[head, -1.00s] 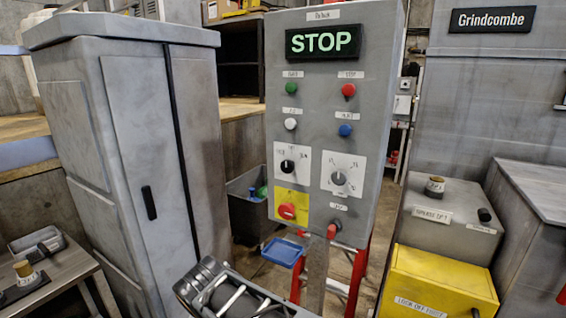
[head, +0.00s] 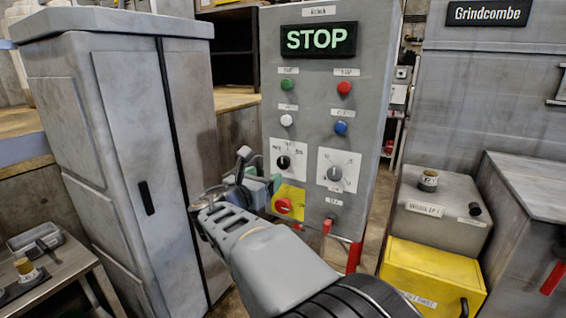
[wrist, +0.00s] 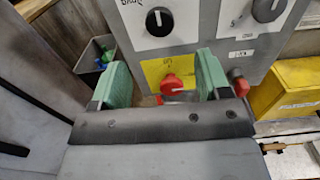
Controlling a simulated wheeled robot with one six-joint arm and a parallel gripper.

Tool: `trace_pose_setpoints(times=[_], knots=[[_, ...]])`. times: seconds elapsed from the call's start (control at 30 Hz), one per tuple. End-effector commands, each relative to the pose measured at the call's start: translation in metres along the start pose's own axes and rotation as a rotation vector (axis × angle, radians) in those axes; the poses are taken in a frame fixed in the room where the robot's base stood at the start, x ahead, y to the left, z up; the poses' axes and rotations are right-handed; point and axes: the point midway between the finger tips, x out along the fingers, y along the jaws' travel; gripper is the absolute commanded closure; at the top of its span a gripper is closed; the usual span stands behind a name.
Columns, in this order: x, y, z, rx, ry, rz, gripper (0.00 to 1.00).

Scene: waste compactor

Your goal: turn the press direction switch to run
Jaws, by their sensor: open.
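The grey control panel (head: 375,120) carries two rotary switches on white plates. The left one is a black knob (head: 284,162); it also shows in the wrist view (wrist: 158,18) with its pointer roughly upright. The right one is a grey dial knob (head: 334,173), also at the top right of the wrist view (wrist: 266,8). Their labels are too small to read, so I cannot tell which sets the press direction. My gripper (head: 268,182) is open and empty, before the panel's lower left. In the wrist view its green fingers (wrist: 162,75) lie below the black knob, apart from it.
A red knob (head: 283,205) on a yellow plate sits below the black knob and shows between my fingers. A lit STOP display (head: 318,40) tops the panel. A grey cabinet (head: 125,150) stands close left; a yellow box (head: 432,275) stands right.

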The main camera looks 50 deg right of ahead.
Motion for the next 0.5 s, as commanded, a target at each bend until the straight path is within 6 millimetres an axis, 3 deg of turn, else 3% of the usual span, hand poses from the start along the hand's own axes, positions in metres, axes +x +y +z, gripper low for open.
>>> trace_pose_setpoints(times=[0.2, 0.5], knots=[[0.045, 0.000, 0.001, 0.001, 0.003, -0.004, 0.30], [0.090, 0.000, 0.000, 0.002, 0.003, 0.000, 0.30]])
